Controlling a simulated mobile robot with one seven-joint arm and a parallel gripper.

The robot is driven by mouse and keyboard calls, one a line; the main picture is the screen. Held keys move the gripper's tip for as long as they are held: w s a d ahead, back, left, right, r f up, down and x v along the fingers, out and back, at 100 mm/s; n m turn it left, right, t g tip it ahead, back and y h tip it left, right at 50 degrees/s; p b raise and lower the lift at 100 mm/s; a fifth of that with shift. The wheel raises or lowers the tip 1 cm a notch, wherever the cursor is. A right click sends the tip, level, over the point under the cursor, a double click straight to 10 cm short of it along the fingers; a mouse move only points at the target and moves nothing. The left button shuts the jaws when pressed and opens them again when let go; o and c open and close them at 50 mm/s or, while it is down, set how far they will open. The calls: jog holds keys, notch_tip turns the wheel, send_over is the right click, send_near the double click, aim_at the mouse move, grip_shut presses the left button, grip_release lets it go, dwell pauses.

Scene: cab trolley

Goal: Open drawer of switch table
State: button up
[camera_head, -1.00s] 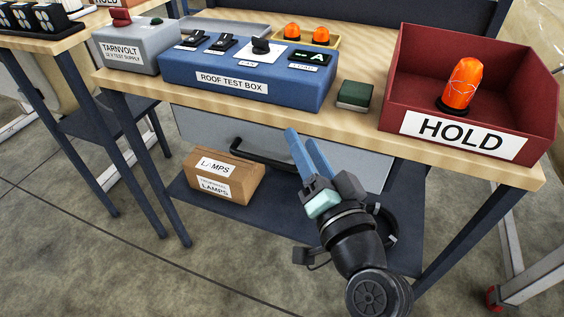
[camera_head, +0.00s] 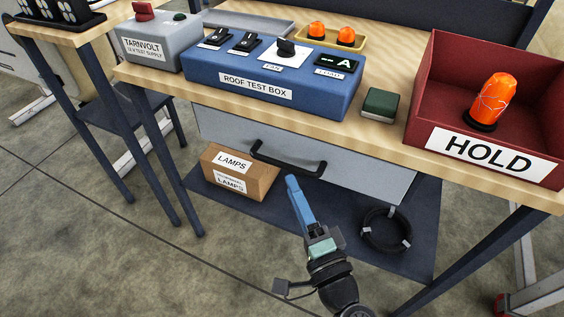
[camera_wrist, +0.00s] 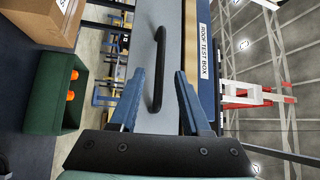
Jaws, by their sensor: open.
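The switch table (camera_head: 395,133) has a light wooden top with a grey drawer (camera_head: 362,177) under its front edge. The drawer looks shut, with a black bar handle (camera_head: 288,163) across its front. My gripper (camera_head: 293,181) is in front of the drawer, its blue fingers pointing up toward the handle and a little apart from it. In the wrist view the two blue fingers (camera_wrist: 158,88) are open with nothing between them. The handle (camera_wrist: 158,70) stands beyond the fingertips, roughly in line with the gap.
A blue roof test box (camera_head: 270,80), a green block (camera_head: 382,104) and a red HOLD bin (camera_head: 425,133) with an orange lamp stand on the top. A lamps carton (camera_head: 240,172) and a black cable coil (camera_head: 385,230) lie on the lower shelf.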

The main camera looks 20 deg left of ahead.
aim_at(282, 162)
jog(key=x, duration=0.7)
grip_shut()
dwell(1.3)
